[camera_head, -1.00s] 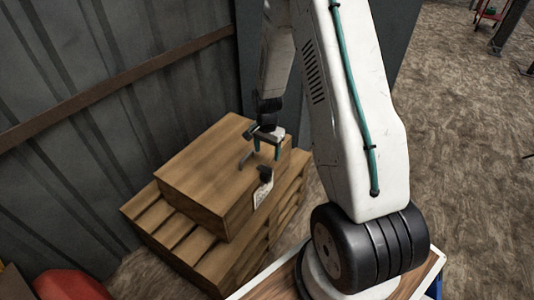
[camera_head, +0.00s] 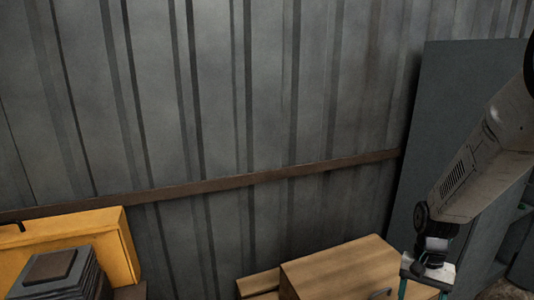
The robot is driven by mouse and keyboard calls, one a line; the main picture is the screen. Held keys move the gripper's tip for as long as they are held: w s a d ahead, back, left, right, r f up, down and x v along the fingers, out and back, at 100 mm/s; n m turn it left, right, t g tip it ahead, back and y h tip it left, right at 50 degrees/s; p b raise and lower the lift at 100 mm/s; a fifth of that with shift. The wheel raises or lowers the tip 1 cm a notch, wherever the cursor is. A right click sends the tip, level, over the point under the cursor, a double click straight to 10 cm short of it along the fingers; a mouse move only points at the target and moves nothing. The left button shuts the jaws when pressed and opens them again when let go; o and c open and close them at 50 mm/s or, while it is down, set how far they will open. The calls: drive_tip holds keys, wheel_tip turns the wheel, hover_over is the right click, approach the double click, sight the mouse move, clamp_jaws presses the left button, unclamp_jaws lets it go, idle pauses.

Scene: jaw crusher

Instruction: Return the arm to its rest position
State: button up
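My arm (camera_head: 478,165) comes in from the right edge and bends down to the left. My gripper (camera_head: 425,290) hangs at its end near the bottom edge, right of centre. Its two teal fingers stand apart, and I see nothing between them; the fingertips are at or below the frame edge. The gripper is beside and partly in front of the right end of a wooden box (camera_head: 335,268). I cannot tell whether they touch.
A grey corrugated wall (camera_head: 225,90) with a brown rail (camera_head: 230,182) fills the background. A tall grey-green cabinet (camera_head: 440,110) stands behind my arm. A yellow case (camera_head: 125,240) and a dark stacked object (camera_head: 62,275) are at lower left. Wooden planks (camera_head: 258,284) show beside the box.

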drive_tip(key=s+a+r+n+t, duration=0.1)
drive_tip(key=s+a+r+n, duration=0.1)
drive_tip(key=s+r, duration=0.3)
drive_tip(key=s+a+r+n+t, duration=0.2)
drive_tip(key=s+a+r, duration=0.3)
drive_tip(key=r, duration=0.5)
drive_tip(key=s+a+r+n+t+h, duration=0.1)
drive_tip(key=s+a+r+n, duration=0.2)
drive_tip(key=s+r, duration=0.4)
drive_tip(key=shift+s+a+r+n, duration=0.2)
drive_tip(key=shift+a+r+n, duration=0.1)
drive_tip(key=shift+a+r, duration=0.25)
